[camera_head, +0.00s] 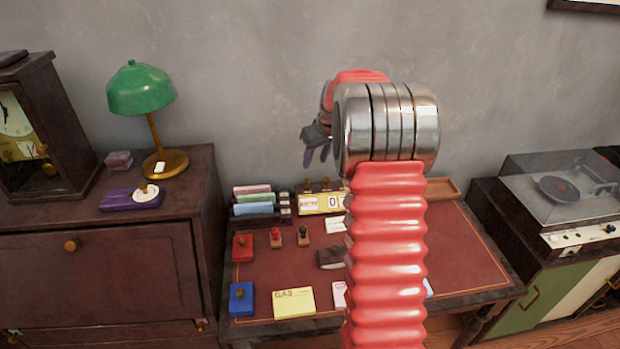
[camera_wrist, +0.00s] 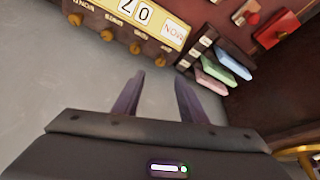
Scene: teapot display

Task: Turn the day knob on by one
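A yellow desk calendar (camera_head: 320,204) stands at the back of the desk, partly hidden by my arm. In the wrist view the calendar (camera_wrist: 150,22) is upside down at the top, with a MON card and number cards. Several brass knobs line its edge, including one at the MON end (camera_wrist: 162,60) and one beside it (camera_wrist: 135,48). Their labels are too blurred to tell which is the day knob. My gripper (camera_head: 317,154) is above and behind the calendar. In the wrist view my gripper (camera_wrist: 154,88) has its purple fingers apart, empty, clear of the knobs.
A rack of coloured cards (camera_head: 254,202) stands just left of the calendar. Stamps (camera_head: 303,237), a red box (camera_head: 243,248), a blue box (camera_head: 241,299) and a yellow GAS note (camera_head: 294,302) lie on the desk. The grey wall (camera_head: 250,90) rises behind.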

